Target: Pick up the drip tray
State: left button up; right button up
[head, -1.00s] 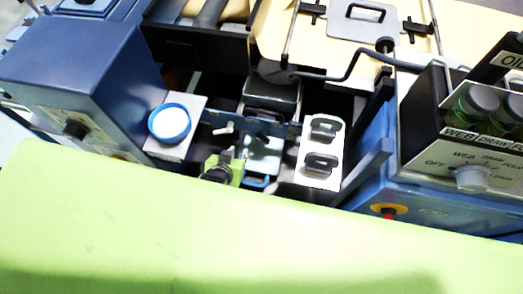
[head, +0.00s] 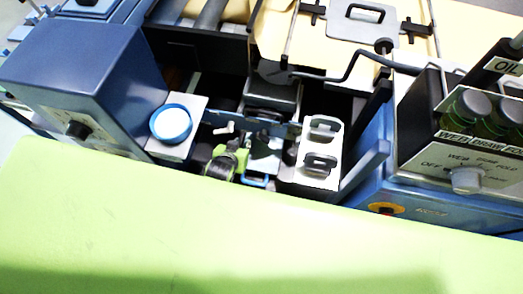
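A pale grey, tray-like piece with a blue front edge (head: 257,181) sits low in the gap of the machine in the head view. It may be the drip tray, but most of it is hidden by a blue bar and dark parts. My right gripper is not in view.
A blue housing (head: 75,75) stands left, with a blue-ringed white round part (head: 171,124) beside the gap. A grey bracket with two black handles (head: 322,150) borders the gap on the right. A control box with a knob (head: 466,180) stands farther right. The gap is narrow.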

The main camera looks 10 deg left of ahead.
pick_arm(q)
grip_shut()
jog(key=shift+r, duration=0.2)
jog(key=shift+r, duration=0.8)
jog(key=shift+r+b, duration=0.35)
jog(key=shift+r, duration=0.45)
jog(key=s+b, duration=0.3)
jog(key=s, duration=1.1)
jog(key=shift+f, duration=0.1)
jog(key=shift+s+b, duration=0.65)
jog(key=shift+s, duration=1.25)
